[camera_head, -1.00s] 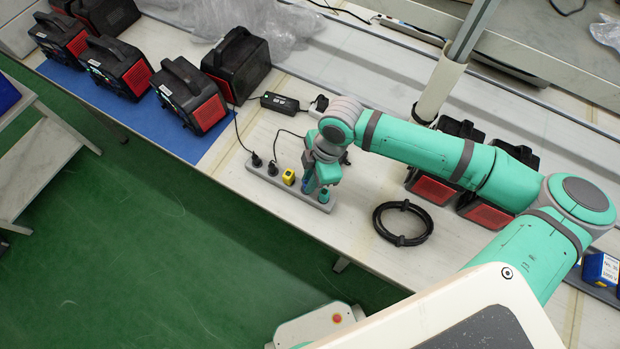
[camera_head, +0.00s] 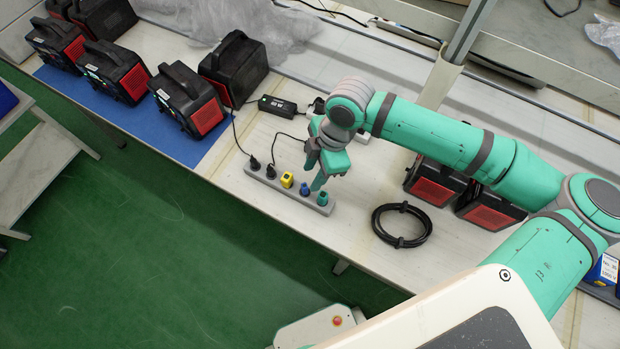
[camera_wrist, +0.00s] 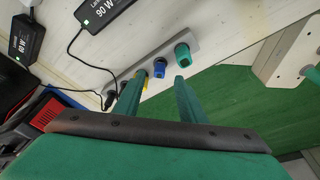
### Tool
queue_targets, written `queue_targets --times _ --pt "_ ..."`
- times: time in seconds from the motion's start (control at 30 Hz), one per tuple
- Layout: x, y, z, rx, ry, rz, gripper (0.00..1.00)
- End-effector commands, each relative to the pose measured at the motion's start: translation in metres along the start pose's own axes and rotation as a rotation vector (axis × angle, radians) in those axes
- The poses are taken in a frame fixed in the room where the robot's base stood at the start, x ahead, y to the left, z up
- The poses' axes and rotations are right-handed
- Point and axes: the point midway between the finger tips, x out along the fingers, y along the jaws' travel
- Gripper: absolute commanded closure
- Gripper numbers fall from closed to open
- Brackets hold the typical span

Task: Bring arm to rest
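My gripper (camera_head: 318,178) hangs just above the right half of the grey power strip (camera_head: 262,178). In the wrist view my gripper (camera_wrist: 160,80) has its two green fingers apart, with nothing between them. The strip holds two black plugs at its left, then a yellow plug (camera_head: 287,180), a blue plug (camera_head: 304,189) and a green plug (camera_head: 322,198). In the wrist view the blue plug (camera_wrist: 159,68) and the green plug (camera_wrist: 183,55) sit in the strip beyond the fingertips. My arm is stretched out over the table from the right.
A black cable coil (camera_head: 401,224) lies right of the strip. Several black-and-red power units, such as this one (camera_head: 190,98), stand on the blue mat (camera_head: 150,122). Others stand under my forearm. A white post (camera_head: 440,80) rises behind it. Green floor lies in front.

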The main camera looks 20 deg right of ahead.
Motion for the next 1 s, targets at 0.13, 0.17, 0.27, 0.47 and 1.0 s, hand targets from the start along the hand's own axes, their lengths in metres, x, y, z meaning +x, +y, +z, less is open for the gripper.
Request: queue_targets --times 0.13,0.17,0.27,0.47,1.0 --pt "-0.026 0.0 0.0 0.0 0.0 0.003 0.63" --pt "-0.03 0.0 0.0 0.0 0.0 0.002 0.63" --pt "-0.04 0.0 0.0 0.0 0.0 0.002 0.63" --pt "-0.049 0.0 0.0 -0.001 0.0 0.0 0.63" --pt "-0.045 0.057 -0.103 -0.071 0.225 0.195 0.63"
